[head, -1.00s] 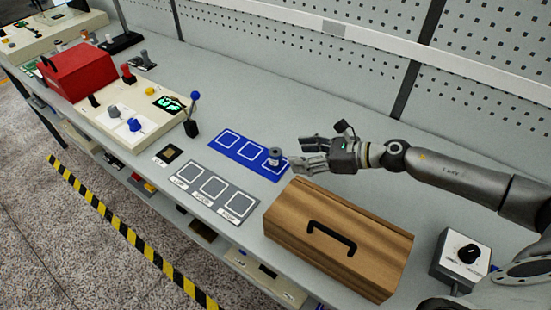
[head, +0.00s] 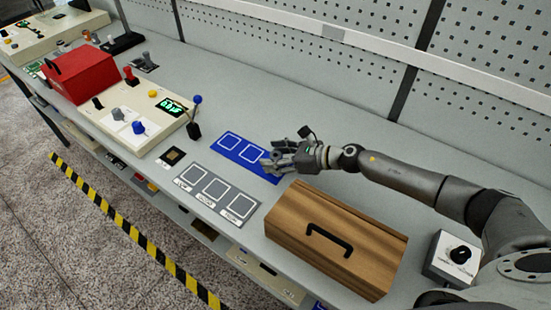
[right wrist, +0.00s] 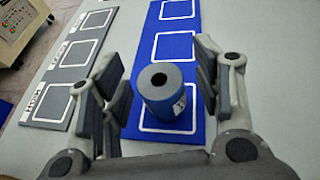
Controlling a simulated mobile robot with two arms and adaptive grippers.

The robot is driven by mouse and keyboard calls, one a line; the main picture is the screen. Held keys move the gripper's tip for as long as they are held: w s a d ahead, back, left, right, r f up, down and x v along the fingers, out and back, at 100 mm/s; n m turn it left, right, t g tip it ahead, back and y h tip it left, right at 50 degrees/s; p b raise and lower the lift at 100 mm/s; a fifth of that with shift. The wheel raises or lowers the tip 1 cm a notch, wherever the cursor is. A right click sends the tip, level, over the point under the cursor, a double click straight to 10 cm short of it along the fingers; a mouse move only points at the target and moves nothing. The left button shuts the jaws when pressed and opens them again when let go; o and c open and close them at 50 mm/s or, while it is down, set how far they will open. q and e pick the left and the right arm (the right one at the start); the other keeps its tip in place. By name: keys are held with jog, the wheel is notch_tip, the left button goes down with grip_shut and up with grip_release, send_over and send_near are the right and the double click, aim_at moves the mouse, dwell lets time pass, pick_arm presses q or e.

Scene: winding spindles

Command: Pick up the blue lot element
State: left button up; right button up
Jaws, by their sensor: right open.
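The blue lot element (right wrist: 167,98) is a short blue cylinder with a grey top, a dark centre hole and a white label. It stands upright in the nearest white-outlined square of the blue mat (right wrist: 188,49), as the right wrist view shows. My right gripper (right wrist: 160,90) is open, with its fingers on either side of the element and visible gaps to it. In the head view my right gripper (head: 272,165) reaches over the right end of the blue mat (head: 227,143) and hides the element. My left gripper is not in view.
A wooden box (head: 290,222) with a black handle stands close in front of my right arm. A grey mat (head: 190,192) with labelled squares lies beside the blue mat. A control panel with a blue-knobbed lever (head: 195,115) and a red box (head: 82,72) stand left.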

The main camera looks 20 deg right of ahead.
jog(key=c, duration=1.1)
jog(key=shift+r, duration=0.1)
